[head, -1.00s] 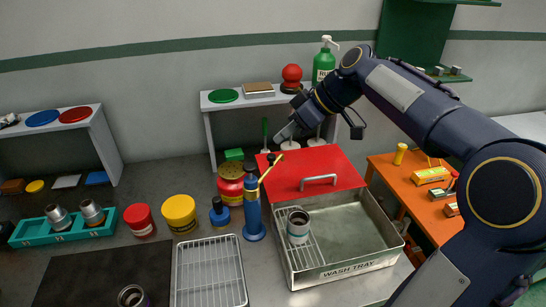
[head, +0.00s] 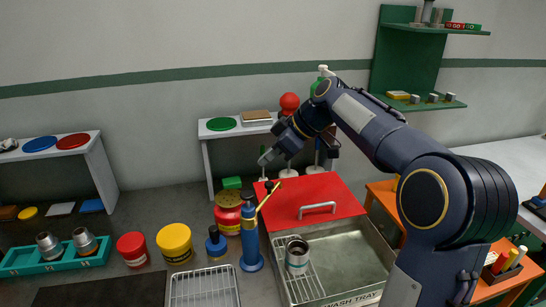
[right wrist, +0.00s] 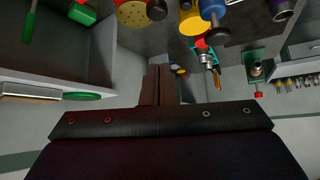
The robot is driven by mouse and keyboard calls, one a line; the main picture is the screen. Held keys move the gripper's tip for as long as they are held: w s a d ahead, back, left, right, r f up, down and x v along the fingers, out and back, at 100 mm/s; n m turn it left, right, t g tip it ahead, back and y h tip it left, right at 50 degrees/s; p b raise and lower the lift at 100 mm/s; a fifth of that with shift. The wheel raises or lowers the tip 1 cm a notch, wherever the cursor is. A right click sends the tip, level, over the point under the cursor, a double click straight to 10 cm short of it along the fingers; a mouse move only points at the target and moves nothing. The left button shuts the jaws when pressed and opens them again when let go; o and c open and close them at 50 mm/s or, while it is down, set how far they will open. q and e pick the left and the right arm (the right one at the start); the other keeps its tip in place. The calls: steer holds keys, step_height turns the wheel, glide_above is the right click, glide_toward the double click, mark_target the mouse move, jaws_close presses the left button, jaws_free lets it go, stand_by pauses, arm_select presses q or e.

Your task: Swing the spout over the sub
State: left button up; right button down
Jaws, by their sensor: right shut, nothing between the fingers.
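The spout (head: 265,198) is a thin brass-yellow arm on top of a blue pump column (head: 251,235), pointing up and right toward the red lid. The sub (head: 297,255) is a grey metal cylinder with an open top, standing upright on a rack at the left of the wash tray (head: 374,240). My right gripper (head: 264,158) is above and behind the pump's top, apart from the spout in the picture. Its dark fingers (right wrist: 160,84) are shut and empty in the right wrist view. My left gripper is not in view.
A red lid (head: 318,197) with a handle covers the tray's back. A red can (head: 228,214), a blue bottle (head: 216,242) and a yellow tub (head: 175,243) stand left of the pump. A white shelf (head: 213,134) stands behind. A wire rack (head: 204,288) lies in front.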

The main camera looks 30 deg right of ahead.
steer(key=shift+w+a+f+p, duration=0.15)
steer(key=shift+f+p, duration=0.15)
steer(key=shift+f, duration=1.15)
steer(key=shift+w+a+f+p, duration=0.15)
steer(key=shift+f+p, duration=0.1)
steer(key=shift+f, duration=1.2)
steer(key=shift+s, duration=0.1)
